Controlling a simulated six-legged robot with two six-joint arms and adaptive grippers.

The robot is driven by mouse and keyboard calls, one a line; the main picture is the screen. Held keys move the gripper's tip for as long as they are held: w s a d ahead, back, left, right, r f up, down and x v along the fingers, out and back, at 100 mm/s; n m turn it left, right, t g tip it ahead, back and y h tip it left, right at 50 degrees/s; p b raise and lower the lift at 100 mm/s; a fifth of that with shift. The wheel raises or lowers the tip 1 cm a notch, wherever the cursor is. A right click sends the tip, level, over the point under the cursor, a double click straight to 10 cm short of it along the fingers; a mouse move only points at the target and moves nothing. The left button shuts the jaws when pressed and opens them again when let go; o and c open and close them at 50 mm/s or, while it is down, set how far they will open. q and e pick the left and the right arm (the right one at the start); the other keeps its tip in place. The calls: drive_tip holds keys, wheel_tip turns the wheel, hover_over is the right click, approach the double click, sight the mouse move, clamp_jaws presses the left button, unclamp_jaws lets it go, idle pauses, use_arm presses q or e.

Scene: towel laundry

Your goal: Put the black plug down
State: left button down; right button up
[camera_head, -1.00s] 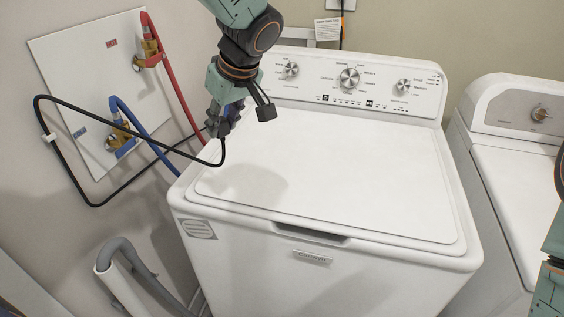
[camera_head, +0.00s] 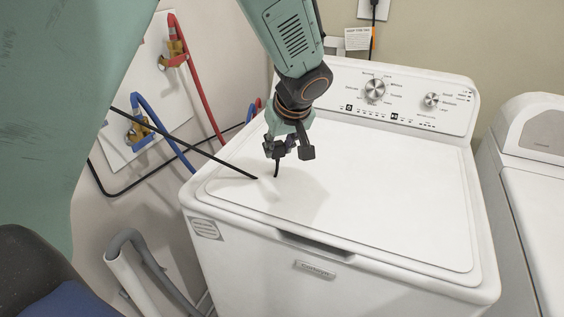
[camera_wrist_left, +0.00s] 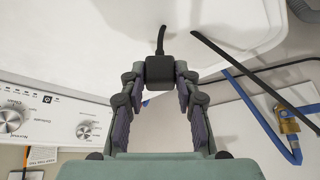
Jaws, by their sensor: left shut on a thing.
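My left gripper (camera_head: 280,150) is over the left part of the white washer's lid (camera_head: 370,200). It is shut on the black plug (camera_wrist_left: 160,70), a dark block between its fingertips in the left wrist view. A short stub of cord (camera_head: 276,168) points from the plug towards the lid. A longer stretch of black cord (camera_head: 190,146) runs from the left wall to the lid; the piece joining the two is not visible. I cannot tell whether the plug touches the lid. My right gripper is out of view.
Red (camera_head: 202,100) and blue (camera_head: 165,135) hoses and a grey drain hose (camera_head: 150,262) are by the left wall. The washer's control panel (camera_head: 400,95) is behind the lid. A second white machine (camera_head: 535,190) stands at right. Most of the lid is clear.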

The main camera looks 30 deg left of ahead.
sight(279, 158)
use_arm(q)
drive_tip(key=f, duration=0.2)
drive_tip(key=w+f, duration=0.1)
drive_tip(key=f, duration=0.1)
drive_tip(key=shift+a+f+b, duration=0.1)
drive_tip(key=shift+a+b, duration=0.1)
drive_tip(key=shift+b, duration=0.1)
drive_tip(key=shift+s+a+f, duration=0.1)
drive_tip(key=shift+f, duration=0.15)
drive_tip(key=shift+s, duration=0.2)
drive_tip(key=shift+d+r, duration=0.2)
drive_tip(key=shift+d, duration=0.1)
drive_tip(key=shift+w+a+f+b, duration=0.15)
drive_tip(key=shift+w+f+b, duration=0.2)
drive_tip(key=shift+f, duration=0.15)
drive_tip(key=shift+s+b, duration=0.3)
drive_tip(key=shift+s, duration=0.05)
drive_tip(key=shift+f, duration=0.2)
drive_tip(key=c, duration=1.1)
unclamp_jaws()
drive_tip(key=shift+w+f, duration=0.1)
drive_tip(key=shift+w, duration=0.1)
drive_tip(key=shift+c, duration=0.2)
drive_tip(key=shift+o, duration=0.8)
drive_tip(key=shift+s, duration=0.2)
